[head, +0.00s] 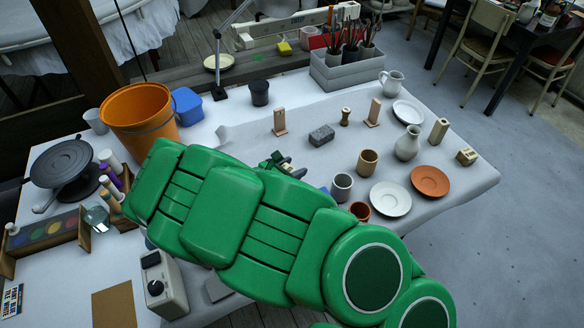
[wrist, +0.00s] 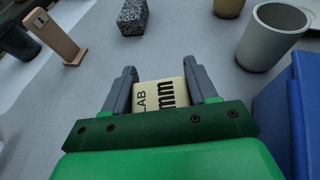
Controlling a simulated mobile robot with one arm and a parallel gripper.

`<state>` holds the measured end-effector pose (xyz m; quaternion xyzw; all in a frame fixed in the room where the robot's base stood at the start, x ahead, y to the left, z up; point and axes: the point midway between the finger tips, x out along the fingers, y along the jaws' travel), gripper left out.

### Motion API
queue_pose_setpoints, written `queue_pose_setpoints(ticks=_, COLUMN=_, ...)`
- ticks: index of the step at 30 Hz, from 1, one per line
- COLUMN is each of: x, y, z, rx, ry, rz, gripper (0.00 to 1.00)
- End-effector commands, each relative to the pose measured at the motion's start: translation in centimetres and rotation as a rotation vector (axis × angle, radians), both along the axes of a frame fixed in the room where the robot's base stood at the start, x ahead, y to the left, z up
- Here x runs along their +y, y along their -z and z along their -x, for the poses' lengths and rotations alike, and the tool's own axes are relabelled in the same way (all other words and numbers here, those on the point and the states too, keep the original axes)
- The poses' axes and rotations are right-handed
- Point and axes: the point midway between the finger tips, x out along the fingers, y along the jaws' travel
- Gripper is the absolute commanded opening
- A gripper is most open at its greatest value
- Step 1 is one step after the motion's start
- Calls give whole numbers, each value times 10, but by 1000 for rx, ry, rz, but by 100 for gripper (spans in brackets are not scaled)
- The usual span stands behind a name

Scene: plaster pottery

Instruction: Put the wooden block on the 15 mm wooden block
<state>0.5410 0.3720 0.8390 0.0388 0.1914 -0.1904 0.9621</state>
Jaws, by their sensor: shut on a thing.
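My gripper (wrist: 163,83) is shut on a cream wooden block (wrist: 160,95). Its top face shows dark lettering with "LAB" and "mm"; any number is hidden or cut off. I cannot read a size on either.
A speckled grey block (head: 321,135) lies beyond my gripper, between wooden stands (head: 280,122) (head: 373,113). A grey cup (head: 342,187), a tan cup (head: 367,162), saucers (head: 390,199) (head: 430,180) and a vase (head: 407,144) stand to the right. A blue object (wrist: 290,105) is close on the right in the wrist view.

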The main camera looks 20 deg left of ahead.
Motion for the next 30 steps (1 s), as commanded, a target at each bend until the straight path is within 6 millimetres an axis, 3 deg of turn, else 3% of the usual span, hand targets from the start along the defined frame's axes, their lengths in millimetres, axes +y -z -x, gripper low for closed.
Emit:
queue_pose_setpoints(ticks=8, x=0, y=3, z=0, rx=0, ry=1, rz=1, gripper=27)
queue_pose_setpoints(ticks=9, x=0, y=2, z=0, rx=0, ry=1, rz=0, gripper=62)
queue_pose_setpoints(ticks=13, x=0, y=2, z=0, rx=0, ry=0, rz=0, gripper=82)
queue_pose_setpoints(ticks=25, x=0, y=-1, z=0, rx=0, ry=0, rz=-1, gripper=83)
queue_pose_setpoints(ticks=30, x=5, y=-5, z=11, rx=0, ry=0, rz=0, gripper=83)
